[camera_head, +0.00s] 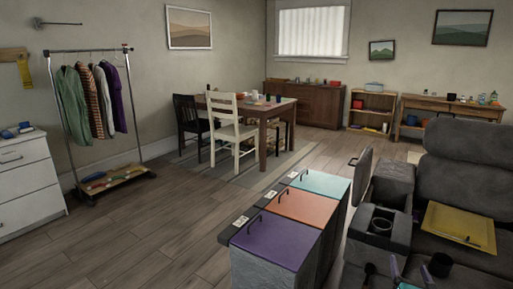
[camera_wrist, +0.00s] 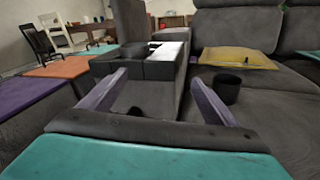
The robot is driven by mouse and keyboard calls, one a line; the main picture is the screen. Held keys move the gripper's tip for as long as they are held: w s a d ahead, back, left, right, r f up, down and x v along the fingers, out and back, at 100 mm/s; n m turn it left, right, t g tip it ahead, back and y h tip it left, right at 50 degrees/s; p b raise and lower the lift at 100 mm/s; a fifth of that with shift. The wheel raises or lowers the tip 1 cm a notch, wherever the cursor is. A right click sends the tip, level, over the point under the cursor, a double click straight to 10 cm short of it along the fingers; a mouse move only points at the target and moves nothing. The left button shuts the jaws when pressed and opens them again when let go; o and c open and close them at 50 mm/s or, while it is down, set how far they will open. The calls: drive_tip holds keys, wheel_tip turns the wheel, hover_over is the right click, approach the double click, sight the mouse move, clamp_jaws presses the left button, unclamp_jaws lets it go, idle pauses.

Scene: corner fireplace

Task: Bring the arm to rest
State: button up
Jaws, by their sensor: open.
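My gripper (camera_head: 408,268) is at the bottom right of the head view, low over the front of the grey sofa (camera_head: 465,150). In the wrist view its two purple fingers stand wide apart, and my gripper (camera_wrist: 155,88) is open with nothing held between the fingertips. A black cup (camera_head: 440,265) stands on the sofa seat just right of the fingers. The cup also shows in the wrist view (camera_wrist: 227,90), beside the right finger and apart from it. Most of my arm is out of view.
A yellow tray (camera_head: 460,228) lies on the sofa seat. A dark console with a cup holder (camera_head: 381,224) is left of it. Bins with purple (camera_head: 272,239), orange (camera_head: 303,205) and teal (camera_head: 322,183) lids stand left of the sofa. Open wooden floor lies further left.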

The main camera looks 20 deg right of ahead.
drive_tip(key=w+a+f+m+g+y+p, duration=0.25)
drive_tip(key=w+a+f+m, duration=0.25)
drive_tip(key=a+f+m, duration=0.35)
drive_tip(key=w+a+f+m+g+y+p, duration=0.1)
drive_tip(key=w+a+f+m+g+p, duration=0.3)
drive_tip(key=a+f, duration=0.6)
drive_tip(key=s+a+f+m+g+y+p, duration=0.1)
drive_tip(key=a+f+m+g+y, duration=0.15)
drive_tip(key=a, duration=0.65)
drive_tip(key=s+a+f+m+g+y+p, duration=0.15)
drive_tip(key=a+f+m, duration=0.25)
drive_tip(key=a, duration=0.5)
drive_tip(key=s+a+m+g+y+p, duration=0.1)
drive_tip(key=s+a+m+g, duration=0.2)
drive_tip(key=s+a, duration=0.6)
drive_tip(key=s+a+m+g+y+p, duration=0.2)
drive_tip(key=s+a+g, duration=0.3)
drive_tip(key=s+a, duration=0.4)
drive_tip(key=a+f+m, duration=0.1)
drive_tip(key=a, duration=0.6)
drive_tip(key=shift+s+m, duration=0.3)
drive_tip(key=shift+s, duration=0.1)
drive_tip(key=shift+d+y, duration=0.1)
drive_tip(key=shift+y, duration=0.15)
drive_tip(key=shift+c, duration=0.4)
